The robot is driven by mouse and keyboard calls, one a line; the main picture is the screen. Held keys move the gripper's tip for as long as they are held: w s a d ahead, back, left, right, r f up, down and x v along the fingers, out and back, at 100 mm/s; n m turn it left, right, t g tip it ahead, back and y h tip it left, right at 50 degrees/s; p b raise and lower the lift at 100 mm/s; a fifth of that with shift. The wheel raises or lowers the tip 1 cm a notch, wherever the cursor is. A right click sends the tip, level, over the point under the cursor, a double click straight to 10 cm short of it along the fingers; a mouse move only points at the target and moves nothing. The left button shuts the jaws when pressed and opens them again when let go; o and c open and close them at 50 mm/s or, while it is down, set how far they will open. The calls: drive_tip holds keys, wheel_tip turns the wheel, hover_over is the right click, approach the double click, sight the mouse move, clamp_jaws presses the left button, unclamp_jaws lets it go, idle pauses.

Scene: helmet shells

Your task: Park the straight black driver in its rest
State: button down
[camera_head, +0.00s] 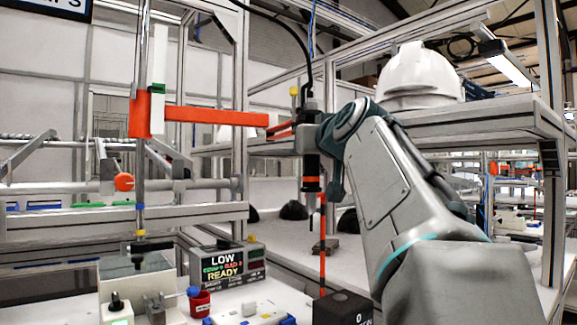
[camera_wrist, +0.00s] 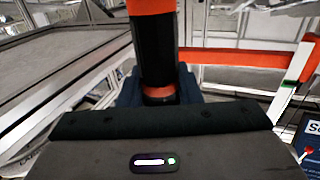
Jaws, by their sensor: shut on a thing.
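The straight black driver (camera_head: 311,165) hangs upright in the head view, with an orange-red band near its lower end and a black cable at its top. In the wrist view its black body (camera_wrist: 155,50) stands between the dark fingers of my gripper (camera_wrist: 158,88), which is shut on it. In the head view my gripper (camera_head: 324,150) is partly hidden by the driver and my arm. An orange jointed arm (camera_head: 215,116) on a post reaches to the driver. A thin orange upright (camera_head: 322,240) stands below the driver; I cannot tell whether it is the rest.
A display box (camera_head: 228,265) reads LOW and READY. A black box (camera_head: 343,308) stands at the front, with a red cup (camera_head: 200,303) to its left. A white helmet shell (camera_head: 420,78) sits on the right shelf (camera_head: 480,117). Dark domed things (camera_head: 293,210) lie behind.

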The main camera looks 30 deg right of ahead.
drive_tip(key=shift+s+d, duration=0.6)
drive_tip(key=shift+s, duration=0.05)
drive_tip(key=w+d+p, duration=0.2)
drive_tip(key=w+d, duration=0.2)
drive_tip(key=shift+w+d, duration=0.2)
drive_tip(key=shift+d, duration=0.15)
idle(0.4)
drive_tip(key=shift+c, duration=1)
unclamp_jaws()
